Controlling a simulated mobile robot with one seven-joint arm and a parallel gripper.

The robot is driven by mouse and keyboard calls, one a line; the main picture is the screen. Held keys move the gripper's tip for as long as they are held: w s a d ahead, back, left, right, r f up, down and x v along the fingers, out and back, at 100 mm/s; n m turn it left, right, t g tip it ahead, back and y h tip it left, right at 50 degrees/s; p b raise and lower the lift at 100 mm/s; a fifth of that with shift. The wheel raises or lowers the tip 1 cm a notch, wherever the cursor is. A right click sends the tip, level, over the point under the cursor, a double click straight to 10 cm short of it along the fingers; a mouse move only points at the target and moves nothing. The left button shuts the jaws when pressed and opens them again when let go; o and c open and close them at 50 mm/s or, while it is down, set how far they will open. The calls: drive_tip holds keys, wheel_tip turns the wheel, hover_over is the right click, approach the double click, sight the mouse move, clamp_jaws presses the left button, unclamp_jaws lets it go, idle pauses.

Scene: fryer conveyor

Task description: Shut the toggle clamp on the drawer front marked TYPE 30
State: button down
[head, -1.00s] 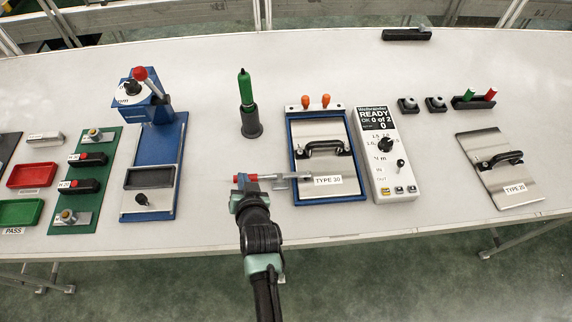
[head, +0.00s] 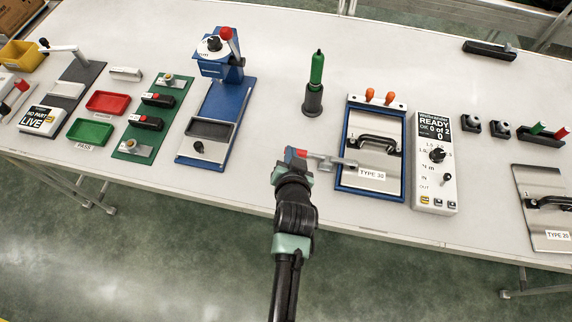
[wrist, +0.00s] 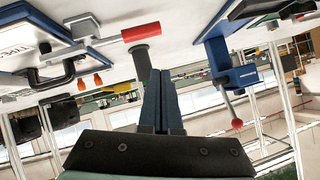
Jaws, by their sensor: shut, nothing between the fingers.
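The drawer front marked TYPE 30 (head: 374,157) is a steel plate with a black handle, lying in a blue frame. Its toggle clamp (head: 335,161) sits at the lower left, with a silver lever pointing left past the frame and ending in a red grip (head: 297,153). In the wrist view the red grip (wrist: 142,32) shows beyond the fingertips, slightly to the left. My gripper (head: 291,171) is shut and empty, just below the red grip in the head view. Whether it touches the grip I cannot tell.
A white control box (head: 434,170) stands right of the frame. A green-handled driver (head: 316,82) stands in a dark holder behind. A blue press (head: 212,120) is to the left. A second plate, TYPE 20 (head: 545,222), lies at far right.

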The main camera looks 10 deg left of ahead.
drive_tip(key=a+v, duration=0.1)
drive_tip(key=v, duration=0.5)
drive_tip(key=shift+s+r, duration=0.15)
drive_tip(key=shift+r, duration=0.2)
drive_tip(key=w+d+r+n+t, duration=0.15)
drive_tip(key=w+r+t, duration=0.25)
drive_tip(key=r, duration=1.2)
drive_tip(key=w+d+r+t, duration=0.2)
drive_tip(key=w+r+t, duration=0.15)
drive_tip(key=r, duration=1.15)
drive_tip(key=s+d+r+t+h, duration=0.1)
drive_tip(key=s+r, duration=0.3)
drive_tip(key=r, duration=0.6)
drive_tip(key=s+d+r+t, duration=0.1)
drive_tip(key=s+r+t, duration=0.3)
drive_tip(key=r, duration=0.6)
drive_tip(key=s+d+r+t+h, duration=0.1)
drive_tip(key=s+r+t, duration=0.2)
drive_tip(key=r, duration=0.8)
drive_tip(key=shift+s+d+n+h, duration=0.2)
drive_tip(key=shift+s+n+h, duration=0.15)
drive_tip(key=shift+s, duration=0.65)
drive_tip(key=shift+t, duration=0.25)
